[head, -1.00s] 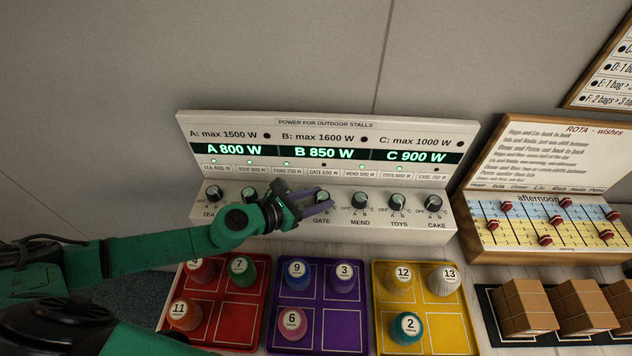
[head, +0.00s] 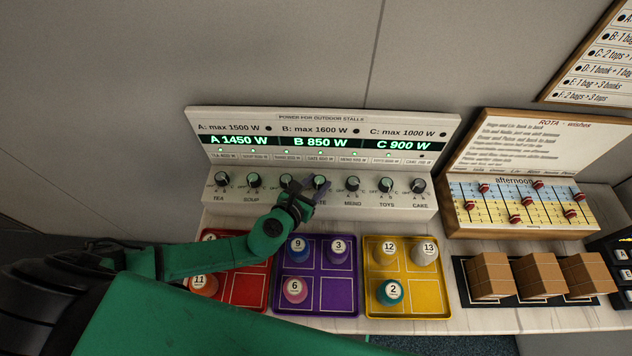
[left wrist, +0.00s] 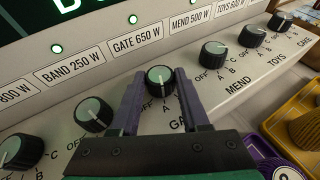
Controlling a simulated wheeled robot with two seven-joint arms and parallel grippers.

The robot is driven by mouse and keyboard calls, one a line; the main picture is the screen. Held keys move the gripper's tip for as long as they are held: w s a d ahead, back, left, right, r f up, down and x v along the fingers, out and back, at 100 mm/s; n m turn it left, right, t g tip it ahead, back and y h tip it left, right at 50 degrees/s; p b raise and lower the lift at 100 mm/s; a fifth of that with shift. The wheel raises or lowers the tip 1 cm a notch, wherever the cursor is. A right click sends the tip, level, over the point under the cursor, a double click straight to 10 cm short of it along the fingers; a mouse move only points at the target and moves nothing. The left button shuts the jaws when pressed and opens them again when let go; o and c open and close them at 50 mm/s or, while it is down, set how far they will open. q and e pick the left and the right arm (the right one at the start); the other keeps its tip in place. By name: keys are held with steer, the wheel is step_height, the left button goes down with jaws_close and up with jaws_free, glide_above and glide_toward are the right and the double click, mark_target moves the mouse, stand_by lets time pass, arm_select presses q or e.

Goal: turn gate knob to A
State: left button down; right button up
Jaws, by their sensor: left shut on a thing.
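The GATE knob (head: 320,181) is on the power panel's lower ledge, between the BAND knob (head: 286,181) and the MEND knob (head: 352,184). My left gripper (head: 309,188) is at it, shut on it; in the left wrist view the purple fingers (left wrist: 158,88) stand on either side of the GATE knob (left wrist: 160,77). Its OFF, A and B marks are partly hidden by the fingers. The lamp above the GATE 650 W label (left wrist: 137,45) is lit green. The display (head: 237,140) reads A 1450 W, B 850 W, C 900 W. My right gripper is not in view.
Red, purple (head: 318,312) and yellow (head: 408,308) trays with numbered pieces lie in front of the panel. A rota board (head: 520,150) and brown boxes (head: 488,275) stand to the right. Neighbouring knobs sit close on both sides of the gripper.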

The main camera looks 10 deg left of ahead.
arm_select(q)
steer(key=c, duration=0.6)
jaws_free()
steer(key=shift+o, duration=1)
steer(key=shift+w, duration=0.15)
steer(key=b+v, duration=0.1)
steer(key=v, duration=1.3)
steer(key=shift+s+b, duration=0.3)
steer(key=shift+b, duration=0.1)
